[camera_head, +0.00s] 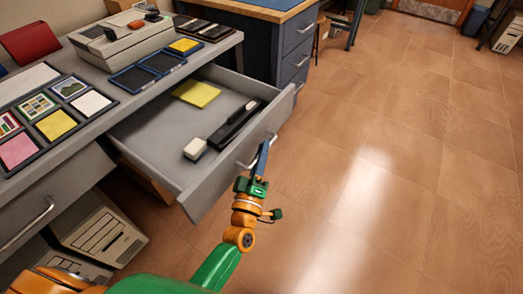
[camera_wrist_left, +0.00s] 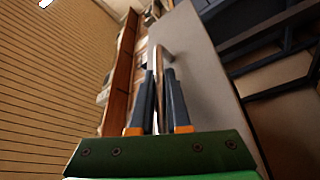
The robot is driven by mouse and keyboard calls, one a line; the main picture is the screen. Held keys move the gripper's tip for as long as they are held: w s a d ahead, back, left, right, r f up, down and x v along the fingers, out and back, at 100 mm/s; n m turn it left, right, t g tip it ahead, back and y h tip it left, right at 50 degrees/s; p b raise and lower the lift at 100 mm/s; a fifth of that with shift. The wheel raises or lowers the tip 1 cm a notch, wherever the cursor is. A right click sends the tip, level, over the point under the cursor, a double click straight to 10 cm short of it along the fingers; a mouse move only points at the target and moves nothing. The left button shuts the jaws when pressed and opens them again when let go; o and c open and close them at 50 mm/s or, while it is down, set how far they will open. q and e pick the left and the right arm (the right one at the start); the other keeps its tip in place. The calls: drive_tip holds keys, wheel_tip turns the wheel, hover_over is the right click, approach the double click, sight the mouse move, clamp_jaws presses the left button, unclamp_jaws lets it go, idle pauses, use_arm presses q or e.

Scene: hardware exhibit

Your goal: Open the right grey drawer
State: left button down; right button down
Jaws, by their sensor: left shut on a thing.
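The right grey drawer (camera_head: 222,150) stands pulled out from the grey desk in the head view. A yellow note pad (camera_head: 196,93), a dark tray with a pen (camera_head: 236,122) and a white eraser (camera_head: 195,148) lie inside it. My left gripper (camera_head: 261,158) is at the metal handle (camera_head: 246,164) on the drawer's front. In the left wrist view, my left gripper (camera_wrist_left: 162,100) has its two fingers on either side of the handle (camera_wrist_left: 158,65), shut on it, with the grey drawer front (camera_wrist_left: 205,80) beside them. My right gripper is not in view.
The desk top (camera_head: 110,101) holds a grey device (camera_head: 122,40), dark trays and a board of coloured cards (camera_head: 55,115). A closed left drawer (camera_head: 50,200) and a beige computer case (camera_head: 103,236) are at lower left. A blue cabinet (camera_head: 290,50) stands behind. Tiled floor (camera_head: 385,170) at right is clear.

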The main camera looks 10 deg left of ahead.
use_arm(q)
drive_tip(key=c, duration=0.9)
unclamp_jaws()
drive_tip(key=v, duration=0.7)
drive_tip(key=s+f+m+g+h, duration=0.1)
drive_tip(key=s+f+m+g, duration=0.35)
drive_tip(key=f, duration=0.75)
drive_tip(key=s+f+m+g+h, duration=0.2)
drive_tip(key=s+f+m+g, duration=0.25)
drive_tip(key=f, duration=0.75)
drive_tip(key=s+a+f+m+g+y, duration=0.1)
drive_tip(key=s+a+f+m+g, duration=0.3)
drive_tip(key=s+f, duration=0.5)
drive_tip(key=s+a+f+m+g+y, duration=0.1)
drive_tip(key=s+a+f+g, duration=0.15)
drive_tip(key=s, duration=0.45)
drive_tip(key=s+a+f+g+y, duration=0.1)
drive_tip(key=s+a+f+g, duration=0.1)
drive_tip(key=s+a+g, duration=0.3)
drive_tip(key=shift+t, duration=0.55)
drive_tip(key=r+p, duration=0.5)
drive_tip(key=d+r+p, duration=0.1)
drive_tip(key=r+p, duration=0.5)
drive_tip(key=d+r+p, duration=0.1)
drive_tip(key=r+p, duration=0.5)
drive_tip(key=shift+s+d+r, duration=0.2)
drive_tip(key=shift+d, duration=0.05)
